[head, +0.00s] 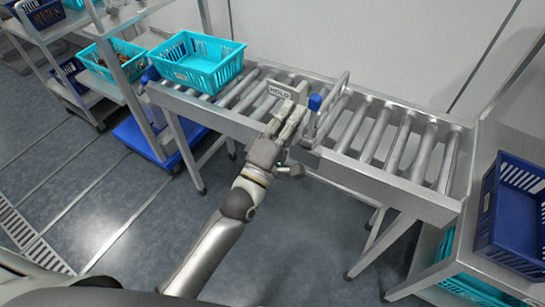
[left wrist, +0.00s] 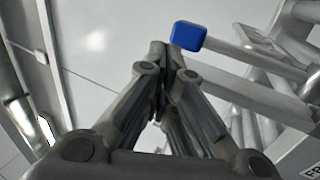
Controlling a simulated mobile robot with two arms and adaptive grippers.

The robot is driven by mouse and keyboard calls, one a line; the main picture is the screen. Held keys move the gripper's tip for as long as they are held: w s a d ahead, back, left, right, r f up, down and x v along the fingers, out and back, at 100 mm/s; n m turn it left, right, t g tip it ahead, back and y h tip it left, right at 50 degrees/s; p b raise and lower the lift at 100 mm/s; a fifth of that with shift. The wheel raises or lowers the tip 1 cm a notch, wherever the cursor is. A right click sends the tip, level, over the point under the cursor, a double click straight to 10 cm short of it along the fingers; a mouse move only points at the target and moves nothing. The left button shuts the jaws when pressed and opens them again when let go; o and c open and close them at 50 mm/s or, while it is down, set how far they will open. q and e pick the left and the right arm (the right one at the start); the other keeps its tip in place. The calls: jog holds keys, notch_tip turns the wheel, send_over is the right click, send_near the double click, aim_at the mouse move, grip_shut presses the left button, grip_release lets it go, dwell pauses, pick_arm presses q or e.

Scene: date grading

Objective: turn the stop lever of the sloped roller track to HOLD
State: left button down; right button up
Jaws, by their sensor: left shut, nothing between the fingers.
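The stop lever's blue knob (head: 315,102) is just right of this plate. In the left wrist view the blue knob (left wrist: 188,36) sits at the end of a pale lever bar (left wrist: 245,55) running right. My left gripper (head: 296,110) is shut and empty, its fingertips (left wrist: 163,47) just left of the knob; whether they touch it I cannot tell. The lever's base is partly hidden. My right gripper is out of view.
A turquoise crate (head: 196,65) sits on the track's left part. A metal hoop (head: 331,110) stands over the rollers beside the knob. A dark blue crate (head: 513,215) is at the right, and shelves with crates are at the left. The rollers right of the hoop are empty.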

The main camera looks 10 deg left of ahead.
pick_arm(q)
jog(key=shift+w+d+r, duration=0.15)
jog(key=shift+w+r, duration=0.05)
jog(key=shift+w, duration=0.15)
jog(key=shift+s, duration=0.1)
dwell(0.6)
